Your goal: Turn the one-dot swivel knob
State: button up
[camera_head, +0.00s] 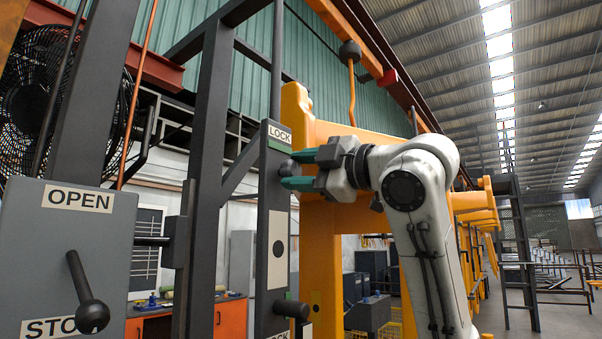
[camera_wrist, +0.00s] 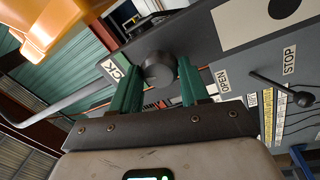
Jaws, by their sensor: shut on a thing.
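The swivel knob (camera_head: 287,166) is a dark round knob near the top of a grey upright panel (camera_head: 270,200), just below a LOCK label (camera_head: 279,133). A pale plate with one black dot (camera_head: 278,250) is lower on this panel; part of the plate also shows in the wrist view (camera_wrist: 262,22). My gripper (camera_head: 291,170) has its green fingers on either side of the knob. In the wrist view the knob (camera_wrist: 158,69) sits between the two green fingertips (camera_wrist: 158,74), and they are shut on it.
A second dark knob (camera_head: 291,309) sticks out lower on the same panel. At left, a grey box (camera_head: 110,235) has OPEN and STOP labels and a ball-ended lever (camera_head: 91,310). A yellow frame (camera_head: 318,235) stands close behind my arm.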

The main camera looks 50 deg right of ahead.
jog(key=shift+n, duration=0.7)
jog(key=shift+f, duration=0.1)
jog(key=o, duration=1.1)
jog(key=shift+c, duration=0.2)
jog(key=s+f+b, duration=0.1)
jog(key=s+b, duration=0.2)
jog(key=s, duration=0.7)
jog(key=shift+s+d+f, duration=0.15)
jog(key=shift+s, duration=0.2)
